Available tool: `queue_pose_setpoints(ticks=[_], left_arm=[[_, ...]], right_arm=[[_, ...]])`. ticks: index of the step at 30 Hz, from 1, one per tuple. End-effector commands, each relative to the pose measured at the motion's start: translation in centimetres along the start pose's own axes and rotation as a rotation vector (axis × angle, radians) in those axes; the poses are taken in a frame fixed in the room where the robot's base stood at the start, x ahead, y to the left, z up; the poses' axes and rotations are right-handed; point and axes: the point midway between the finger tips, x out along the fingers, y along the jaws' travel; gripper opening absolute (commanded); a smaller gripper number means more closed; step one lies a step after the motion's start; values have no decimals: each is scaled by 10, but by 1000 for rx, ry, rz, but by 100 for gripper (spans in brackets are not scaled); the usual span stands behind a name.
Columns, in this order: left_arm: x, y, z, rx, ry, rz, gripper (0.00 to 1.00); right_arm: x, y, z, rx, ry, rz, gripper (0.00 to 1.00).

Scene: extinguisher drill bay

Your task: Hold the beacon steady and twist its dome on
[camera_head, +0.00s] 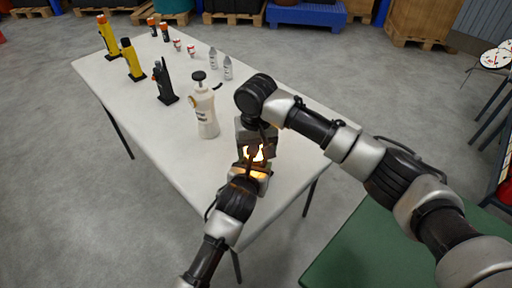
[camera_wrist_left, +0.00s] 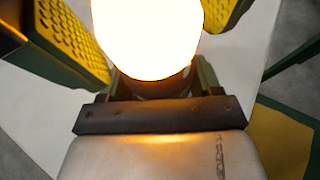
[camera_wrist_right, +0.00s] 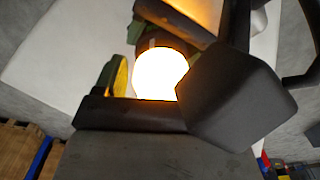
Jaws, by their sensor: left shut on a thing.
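The beacon's glowing, rounded top (camera_head: 253,152) shows over the near right part of the table, between my two grippers. It is a bright white-yellow dome shape in the left wrist view (camera_wrist_left: 148,35) and the right wrist view (camera_wrist_right: 160,74). My left gripper (camera_head: 250,171) is shut on the beacon's dark lower part, from below. My right gripper (camera_head: 256,141) comes in from above; its yellow-padded fingers stand apart on either side of the glowing top. Glare and a dark block in the right wrist view hide whether they touch it and how the dome is seated.
The white table (camera_head: 150,110) carries a cream bottle (camera_head: 206,113) just left of the grippers, a black device (camera_head: 164,84), yellow canisters (camera_head: 132,62) and silver cartridges (camera_head: 228,69). A green surface (camera_head: 370,245) is at lower right. The table's near left part is clear.

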Motion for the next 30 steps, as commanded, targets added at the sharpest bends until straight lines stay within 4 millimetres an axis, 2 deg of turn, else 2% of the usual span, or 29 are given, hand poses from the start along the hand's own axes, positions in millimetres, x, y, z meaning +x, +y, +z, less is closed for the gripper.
queue_pose_setpoints(ticks=[10, 14, 24, 30], left_arm=[[0, 0, -1, 2, 3, 1, 28], [0, 0, -1, 2, 3, 0, 28], [0, 0, -1, 2, 3, 0, 28], [0, -1, -1, 2, 3, 0, 28]], right_arm=[[-1, 0, 0, 2, 0, -1, 81], [-11, 0, 0, 2, 1, -1, 81], [-81, -1, 0, 0, 3, -2, 81], [-111, 0, 0, 1, 2, -1, 81]])
